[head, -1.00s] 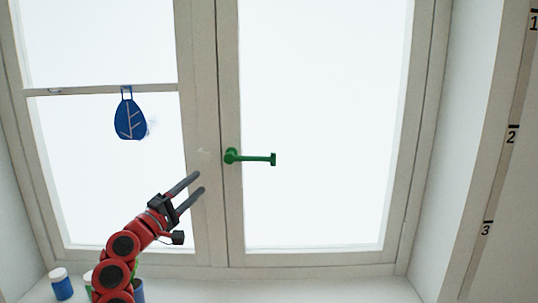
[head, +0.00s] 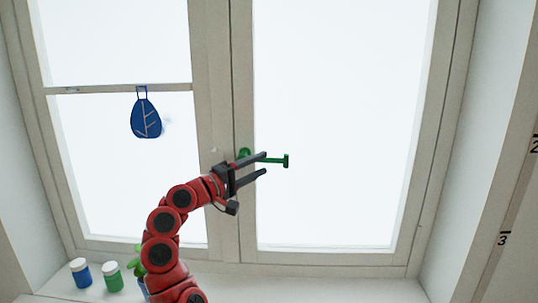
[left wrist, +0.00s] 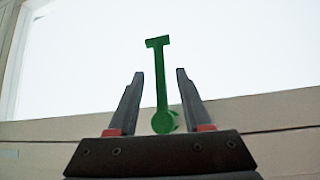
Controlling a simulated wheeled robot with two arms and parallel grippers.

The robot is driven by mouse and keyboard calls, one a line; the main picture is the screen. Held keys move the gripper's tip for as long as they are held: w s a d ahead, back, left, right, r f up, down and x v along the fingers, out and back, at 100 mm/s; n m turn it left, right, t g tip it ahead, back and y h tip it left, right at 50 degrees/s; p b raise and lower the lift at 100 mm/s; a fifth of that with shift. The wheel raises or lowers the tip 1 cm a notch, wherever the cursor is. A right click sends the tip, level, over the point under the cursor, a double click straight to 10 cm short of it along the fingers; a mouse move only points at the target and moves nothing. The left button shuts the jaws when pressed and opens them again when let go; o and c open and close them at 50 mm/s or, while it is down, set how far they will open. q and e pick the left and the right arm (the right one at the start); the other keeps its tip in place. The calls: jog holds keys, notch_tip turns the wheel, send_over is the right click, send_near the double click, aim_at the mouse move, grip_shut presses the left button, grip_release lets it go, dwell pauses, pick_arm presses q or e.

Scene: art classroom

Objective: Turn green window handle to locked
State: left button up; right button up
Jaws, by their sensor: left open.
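The green window handle (head: 279,161) is on the middle frame of the window. Its lever points to the right, level, with the round pivot at its left end. In the left wrist view the handle (left wrist: 161,85) stands between the two fingers, with clear gaps on both sides. My left gripper (head: 266,163) is open, and its upper finger covers part of the lever in the head view. The gripper also shows in the left wrist view (left wrist: 158,75). I cannot tell whether a finger touches the handle. My right gripper is not in view.
A blue leaf ornament (head: 146,116) hangs on the left pane. On the sill stand a blue jar (head: 81,273), a green jar (head: 112,277) and a plant (head: 136,263) partly behind my arm. The sill's right part is clear.

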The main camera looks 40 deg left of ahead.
aim_at(269, 160)
pick_arm(q)
jog(key=p+x, duration=0.1)
jog(key=x, duration=0.3)
grip_shut()
dwell(1.4)
